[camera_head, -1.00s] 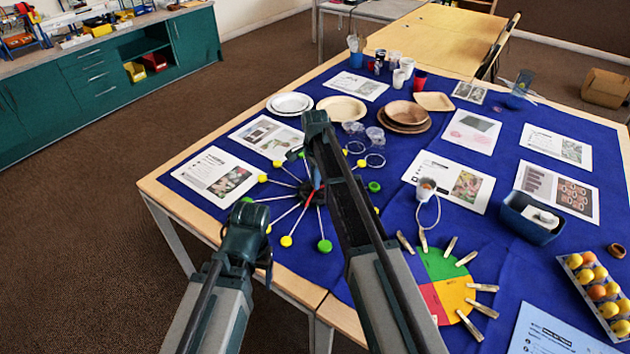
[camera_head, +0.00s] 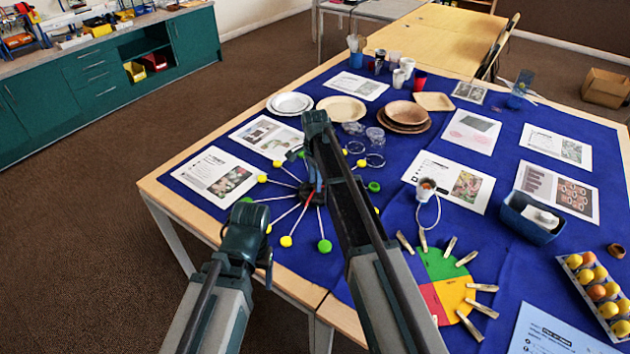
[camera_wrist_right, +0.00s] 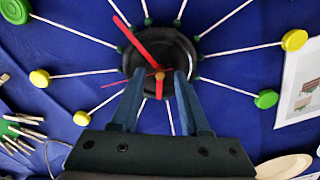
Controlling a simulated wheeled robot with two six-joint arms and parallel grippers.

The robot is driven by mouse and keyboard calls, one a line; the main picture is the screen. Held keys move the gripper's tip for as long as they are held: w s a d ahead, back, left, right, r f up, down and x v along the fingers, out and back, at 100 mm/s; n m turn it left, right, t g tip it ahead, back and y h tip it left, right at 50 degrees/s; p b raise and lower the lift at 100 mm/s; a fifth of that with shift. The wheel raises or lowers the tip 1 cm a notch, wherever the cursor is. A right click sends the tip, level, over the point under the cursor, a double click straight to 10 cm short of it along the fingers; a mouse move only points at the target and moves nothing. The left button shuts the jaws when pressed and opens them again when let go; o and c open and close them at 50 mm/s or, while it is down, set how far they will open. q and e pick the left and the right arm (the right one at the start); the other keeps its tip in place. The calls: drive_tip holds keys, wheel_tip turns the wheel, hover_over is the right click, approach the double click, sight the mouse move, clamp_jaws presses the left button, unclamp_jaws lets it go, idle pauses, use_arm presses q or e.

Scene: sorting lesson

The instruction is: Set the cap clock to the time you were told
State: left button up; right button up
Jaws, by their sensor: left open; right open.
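The cap clock lies on the blue cloth, with a black hub (camera_wrist_right: 160,52), white spokes and yellow and green caps (camera_head: 324,246) around it. In the right wrist view a long red hand (camera_wrist_right: 135,40) points to the upper left, and a short red hand (camera_wrist_right: 159,88) points down between my fingers. My right gripper (camera_wrist_right: 160,76) is open over the hub, its fingertips on either side of the short hand; I cannot tell whether they touch it. In the head view my right arm hides part of the clock. My left gripper (camera_head: 264,268) is open and empty, near the table's front edge.
A coloured disc (camera_head: 437,268) with wooden pegs lies right of the clock. Printed sheets (camera_head: 215,174), plates (camera_head: 342,108), cups, a blue tub (camera_head: 507,214) and an egg tray (camera_head: 597,315) of yellow and orange balls stand around. Bare cloth lies between the sheets.

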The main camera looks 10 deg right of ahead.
sight(314, 187)
wheel_tip(314, 187, up, 14)
drive_tip(key=p, duration=1.3)
drive_tip(key=shift+p, duration=0.35)
drive_tip(key=shift+f, duration=0.15)
drive_tip(key=s+a+n, duration=0.3)
drive_tip(key=s+n, duration=0.3)
drive_tip(key=s, duration=0.4)
drive_tip(key=s+a+n, duration=0.3)
drive_tip(key=s+n, duration=0.3)
drive_tip(key=s, duration=0.5)
drive_tip(key=s+a+n+h, duration=0.1)
drive_tip(key=s+a+n, duration=0.2)
drive_tip(key=s+n, duration=0.3)
drive_tip(key=s, duration=0.4)
drive_tip(key=shift+s+n, duration=0.15)
drive_tip(key=shift+n, duration=0.25)
